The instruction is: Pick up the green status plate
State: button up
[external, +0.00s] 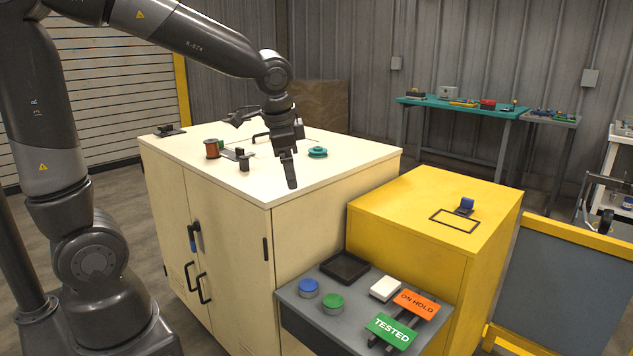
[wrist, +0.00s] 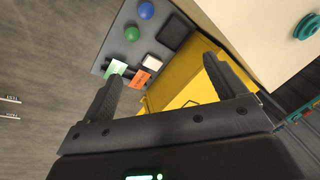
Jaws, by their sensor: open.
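The green status plate (external: 391,331), marked TESTED, leans on a dark holder at the front of the grey side shelf (external: 318,334). It also shows in the wrist view (wrist: 117,68), close to the tip of the left finger. An orange plate (external: 416,304), marked ON HOLD, is just behind it, and in the wrist view (wrist: 141,78) it lies to the right of the green one. My gripper (external: 290,172) is open and empty, pointing down above the cream cabinet's front edge, well above and left of the plate. Both fingers show in the wrist view (wrist: 162,78).
The shelf also holds a blue button (external: 308,287), a green button (external: 333,302), a black tray (external: 344,267) and a white block (external: 385,288). The cream cabinet (external: 330,190) and yellow cabinet (external: 400,215) stand higher behind it. A teal spool (external: 317,152) sits on the cream top.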

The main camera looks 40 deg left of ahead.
jog(key=w+d+f+m+g, duration=0.2)
jog(key=w+d+f+m, duration=0.5)
jog(key=d+f, duration=0.5)
jog(key=m+g+h, duration=0.1)
jog(key=m, duration=0.2)
send_over(391, 330)
jog(key=d, duration=0.1)
jog(key=f, duration=1.9)
jog(key=shift+w, duration=0.35)
jog(key=shift+s+a+f, duration=0.1)
jog(key=shift+a+f, duration=0.05)
jog(key=shift+f, duration=0.75)
jog(key=shift+s+a+f, duration=0.15)
jog(key=shift+f, duration=0.7)
jog(key=shift+s+a+f, duration=0.1)
jog(key=shift+a+f, duration=0.05)
jog(key=shift+f, duration=0.75)
jog(key=c, duration=1.1)
jog(key=shift+r, duration=0.15)
